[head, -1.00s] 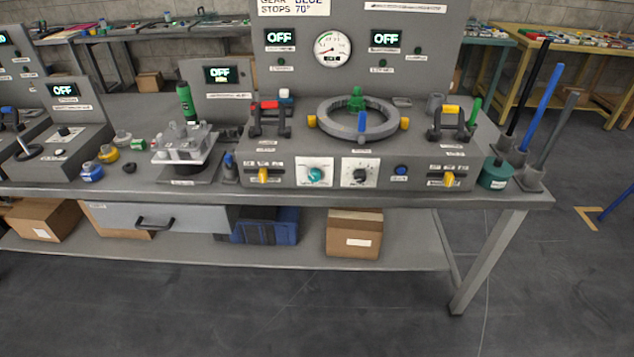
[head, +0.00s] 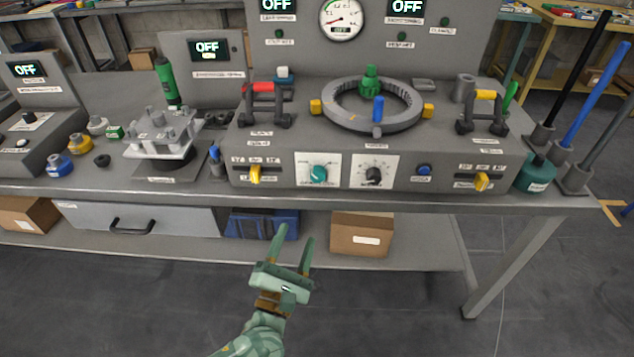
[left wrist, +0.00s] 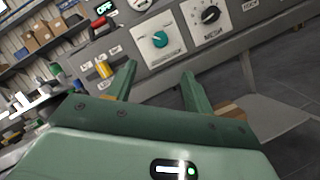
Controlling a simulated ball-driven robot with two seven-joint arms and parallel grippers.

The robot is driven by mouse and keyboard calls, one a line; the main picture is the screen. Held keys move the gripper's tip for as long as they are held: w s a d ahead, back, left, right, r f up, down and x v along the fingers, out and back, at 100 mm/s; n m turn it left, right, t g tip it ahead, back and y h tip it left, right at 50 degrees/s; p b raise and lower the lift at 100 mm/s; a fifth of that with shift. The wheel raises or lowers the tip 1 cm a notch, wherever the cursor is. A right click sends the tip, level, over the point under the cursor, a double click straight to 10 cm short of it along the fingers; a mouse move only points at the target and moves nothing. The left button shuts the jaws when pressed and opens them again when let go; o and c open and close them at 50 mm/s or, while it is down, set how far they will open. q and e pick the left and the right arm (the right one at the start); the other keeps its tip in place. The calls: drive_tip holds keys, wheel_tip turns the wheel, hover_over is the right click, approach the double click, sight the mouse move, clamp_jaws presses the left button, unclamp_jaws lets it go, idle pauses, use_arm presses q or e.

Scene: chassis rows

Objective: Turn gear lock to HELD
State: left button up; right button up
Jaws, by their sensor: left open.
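The front panel of the console (head: 330,187) carries a teal knob (head: 319,173) on a white plate and a black knob (head: 373,175) on another white plate. Their labels are too small to read, so I cannot tell which control is the gear lock. The left wrist view shows the teal knob (left wrist: 159,40) ahead of the fingers and the black knob (left wrist: 210,14) to its upper right. My left gripper (head: 294,236) is open and empty, in front of and below the bench edge, apart from the knobs. My right gripper is not in view.
Yellow slider handles (head: 255,173) and (head: 482,182) flank the knobs. A grey ring wheel (head: 372,116) and a red-topped handle (head: 263,90) stand above on the console. A cardboard box (head: 360,232) sits on the lower shelf. The floor in front is clear.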

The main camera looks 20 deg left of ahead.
sight(316, 180)
use_arm(q)
drive_tip(key=b+x, duration=0.1)
drive_tip(key=x, duration=1.3)
drive_tip(key=shift+d, duration=0.1)
drive_tip(key=c, duration=1)
